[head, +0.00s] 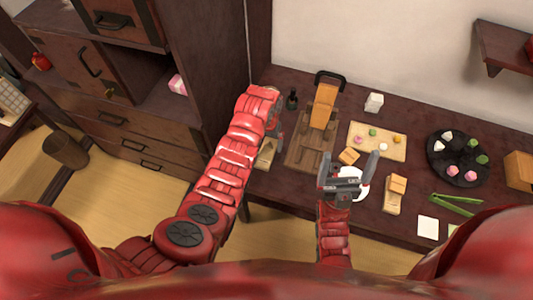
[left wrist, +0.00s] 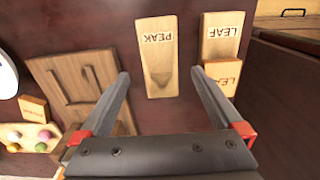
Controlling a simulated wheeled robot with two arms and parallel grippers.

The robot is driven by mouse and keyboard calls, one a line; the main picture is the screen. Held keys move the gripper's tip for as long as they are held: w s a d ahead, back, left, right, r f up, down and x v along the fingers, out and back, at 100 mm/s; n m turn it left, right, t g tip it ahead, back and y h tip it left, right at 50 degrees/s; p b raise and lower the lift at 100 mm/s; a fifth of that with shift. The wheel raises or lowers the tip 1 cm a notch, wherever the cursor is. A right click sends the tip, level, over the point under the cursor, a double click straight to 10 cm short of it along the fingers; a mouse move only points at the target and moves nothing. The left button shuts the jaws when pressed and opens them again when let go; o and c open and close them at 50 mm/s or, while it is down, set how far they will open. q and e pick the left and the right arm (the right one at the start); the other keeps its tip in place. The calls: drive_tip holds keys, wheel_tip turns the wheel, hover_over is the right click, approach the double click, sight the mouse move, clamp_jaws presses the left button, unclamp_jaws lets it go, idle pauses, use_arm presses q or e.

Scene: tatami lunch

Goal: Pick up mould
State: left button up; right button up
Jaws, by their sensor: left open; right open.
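A pale wooden mould marked PEAK (left wrist: 157,60) lies flat on the dark table in the left wrist view. Two moulds marked LEAF lie to its right, one farther (left wrist: 222,30) and one nearer (left wrist: 208,68), the nearer partly behind a finger. My left gripper (left wrist: 160,74) is open, its fingers on either side of the PEAK mould and apart from it. In the head view, my left arm hides most of this area; a pale wooden piece (head: 265,155) shows beside it. My right gripper (head: 350,168) is open and empty near a white plate (head: 361,186).
A grooved wooden board (left wrist: 78,75) lies left of the PEAK mould. A tray of coloured balls (head: 390,144), a dark round plate of sweets (head: 436,165) and green tongs (head: 452,205) are farther right. A dark cabinet (head: 130,75) stands left.

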sight(267, 152)
use_arm(q)
drive_tip(key=shift+f+p, duration=0.6)
drive_tip(key=shift+f, duration=0.15)
drive_tip(key=shift+f+p, duration=0.4)
drive_tip(key=shift+f, duration=1.6)
drive_tip(key=shift+c, duration=0.2)
drive_tip(key=c, duration=1.4)
drive_tip(key=shift+r, duration=0.15)
